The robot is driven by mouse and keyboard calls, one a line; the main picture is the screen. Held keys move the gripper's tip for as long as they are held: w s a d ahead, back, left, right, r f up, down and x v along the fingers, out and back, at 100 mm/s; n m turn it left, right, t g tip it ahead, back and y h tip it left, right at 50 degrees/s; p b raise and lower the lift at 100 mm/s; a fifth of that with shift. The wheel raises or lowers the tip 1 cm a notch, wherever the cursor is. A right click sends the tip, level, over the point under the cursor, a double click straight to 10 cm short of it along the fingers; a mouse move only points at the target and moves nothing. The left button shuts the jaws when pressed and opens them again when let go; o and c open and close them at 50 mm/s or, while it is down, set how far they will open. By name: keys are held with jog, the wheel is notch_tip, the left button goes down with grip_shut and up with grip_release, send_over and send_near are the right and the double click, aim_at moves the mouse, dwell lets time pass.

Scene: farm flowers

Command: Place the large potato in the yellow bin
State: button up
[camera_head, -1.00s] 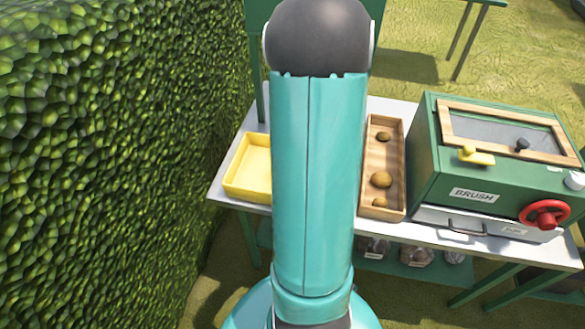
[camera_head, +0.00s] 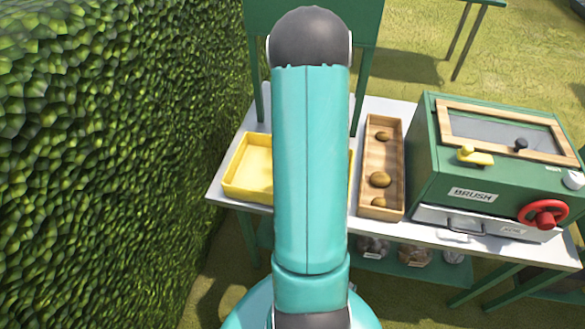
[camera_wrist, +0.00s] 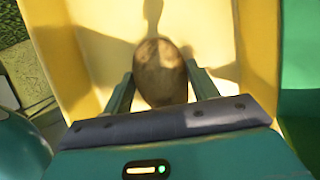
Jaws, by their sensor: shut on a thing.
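In the wrist view, my gripper (camera_wrist: 160,88) is shut on a brown potato (camera_wrist: 160,70), with one finger on each side of it. The potato is over the inside of the yellow bin (camera_wrist: 250,50), and its shadow falls on the bin floor. I cannot tell how high above the floor it is. In the head view, the yellow bin (camera_head: 235,177) stands on the white table, partly hidden by my arm. My gripper and the held potato are hidden behind my arm there.
A green machine (camera_head: 480,170) labelled BRUSH, with a red wheel (camera_head: 543,214), is farther right on the white table (camera_head: 225,193). A tall hedge (camera_head: 110,150) fills the left side.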

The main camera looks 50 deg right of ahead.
jog(key=o, duration=1.2)
jog(key=shift+s+d+r, duration=0.1)
jog(key=shift+r, duration=0.35)
jog(key=v, duration=1.1)
jog(key=w+a+r+n, duration=0.4)
jog(key=a+r+n, duration=0.25)
jog(key=a, duration=0.35)
jog(key=w+a+r+n, duration=0.3)
jog(key=a+r+n, duration=0.3)
jog(key=a+n, duration=0.3)
jog(key=s+a+r+n+h, duration=0.1)
jog(key=s+a+r+n, duration=0.2)
jog(key=a+n, duration=0.5)
jog(key=s+a+r+n+t, duration=0.1)
jog(key=s+a+r+n, duration=0.2)
jog(key=a+r+n, duration=0.2)
jog(key=a+n, duration=0.3)
jog(key=a, duration=0.3)
jog(key=shift+s+t+h, duration=0.3)
jog(key=shift+h, duration=0.1)
